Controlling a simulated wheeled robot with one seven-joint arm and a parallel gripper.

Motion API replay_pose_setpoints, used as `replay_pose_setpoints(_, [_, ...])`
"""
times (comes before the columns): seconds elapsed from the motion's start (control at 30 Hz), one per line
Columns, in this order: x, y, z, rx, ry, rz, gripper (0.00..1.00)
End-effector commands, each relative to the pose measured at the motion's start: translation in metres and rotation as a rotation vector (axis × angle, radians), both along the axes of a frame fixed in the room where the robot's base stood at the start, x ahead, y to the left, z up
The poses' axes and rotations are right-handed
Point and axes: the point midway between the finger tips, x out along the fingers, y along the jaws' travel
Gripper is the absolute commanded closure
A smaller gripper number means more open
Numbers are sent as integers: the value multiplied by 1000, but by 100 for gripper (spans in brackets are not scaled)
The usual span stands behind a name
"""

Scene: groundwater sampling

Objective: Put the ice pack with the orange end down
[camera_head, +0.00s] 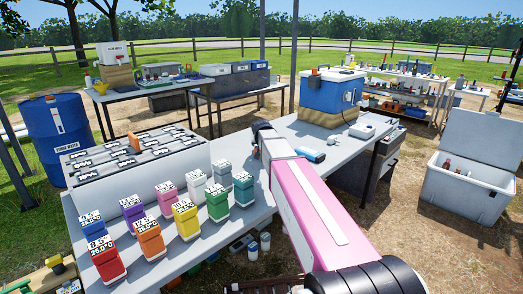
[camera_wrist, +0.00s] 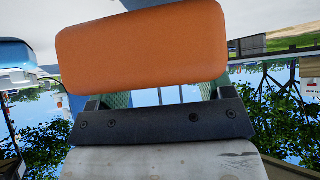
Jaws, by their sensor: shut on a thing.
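The orange end of the ice pack (camera_wrist: 140,48) fills the upper middle of the wrist view, squarely between the fingers of my gripper (camera_wrist: 155,96). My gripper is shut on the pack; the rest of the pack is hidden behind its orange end. In the head view my arm reaches over the grey table (camera_head: 285,133), and the wrist hides most of the gripper and pack. The height of the pack above the table cannot be told. Another pack, blue and white (camera_head: 311,154), lies on the table just right of my arm.
Several coloured sample blocks (camera_head: 184,218) with temperature labels stand on the left of the table, before a long white rack (camera_head: 130,175). A blue cooler (camera_head: 330,92) stands behind at the right, with a small white device (camera_head: 362,131) before it. Bare tabletop shows around my arm.

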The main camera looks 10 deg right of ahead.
Motion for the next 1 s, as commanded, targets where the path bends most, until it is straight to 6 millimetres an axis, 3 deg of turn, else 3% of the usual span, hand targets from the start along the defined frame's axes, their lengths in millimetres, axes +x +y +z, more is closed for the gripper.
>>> replay_pose_setpoints(0.27, [0,1,-33,0,1,0,59])
replay_pose_setpoints(0.67, [0,1,-37,0,-1,0,59])
replay_pose_setpoints(0.7, [0,1,-37,0,0,0,13])
replay_pose_setpoints(0.73, [0,1,-37,0,0,0,3])
replay_pose_setpoints(1.0, [0,1,-36,0,0,0,0])
